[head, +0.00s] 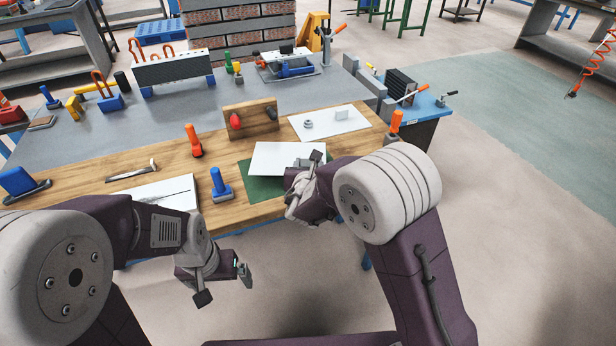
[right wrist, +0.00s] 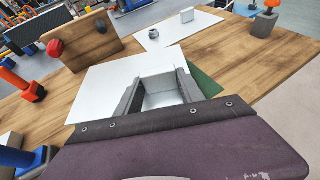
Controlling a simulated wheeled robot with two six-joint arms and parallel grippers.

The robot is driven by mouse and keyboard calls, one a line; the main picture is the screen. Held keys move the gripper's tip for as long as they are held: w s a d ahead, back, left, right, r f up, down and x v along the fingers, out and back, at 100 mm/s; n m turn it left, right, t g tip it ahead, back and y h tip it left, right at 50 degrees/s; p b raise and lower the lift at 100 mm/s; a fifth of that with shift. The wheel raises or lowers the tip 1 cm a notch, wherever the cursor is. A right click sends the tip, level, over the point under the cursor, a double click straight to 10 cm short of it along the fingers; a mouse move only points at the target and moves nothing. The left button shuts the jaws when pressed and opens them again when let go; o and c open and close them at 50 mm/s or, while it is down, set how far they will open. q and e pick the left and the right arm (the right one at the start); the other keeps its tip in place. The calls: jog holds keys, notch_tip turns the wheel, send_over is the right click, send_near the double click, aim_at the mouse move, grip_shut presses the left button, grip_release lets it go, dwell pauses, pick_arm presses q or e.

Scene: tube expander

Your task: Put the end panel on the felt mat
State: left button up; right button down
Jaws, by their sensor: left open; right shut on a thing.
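In the right wrist view the panel (right wrist: 105,85) lies flat between and beyond my fingers, with a strip of the mat (right wrist: 206,86) showing at right. I cannot tell whether the panel touches the mat. My left gripper (head: 224,283) is open and empty, in front of the table's front edge.
A wooden block with red and black knobs (head: 250,119) stands behind the panel. A white sheet with small parts (head: 345,125) lies behind right. A blue tool (head: 221,187) and an orange tool (head: 194,142) stand left; another white sheet (head: 165,190) lies further left.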

notch_tip(320, 180, down, 4)
jog(key=shift+w+f+b, duration=0.1)
jog(key=shift+b, duration=0.4)
jog(key=c, duration=0.7)
grip_release()
jog(key=p+v, duration=0.1)
jog(key=v, duration=1.1)
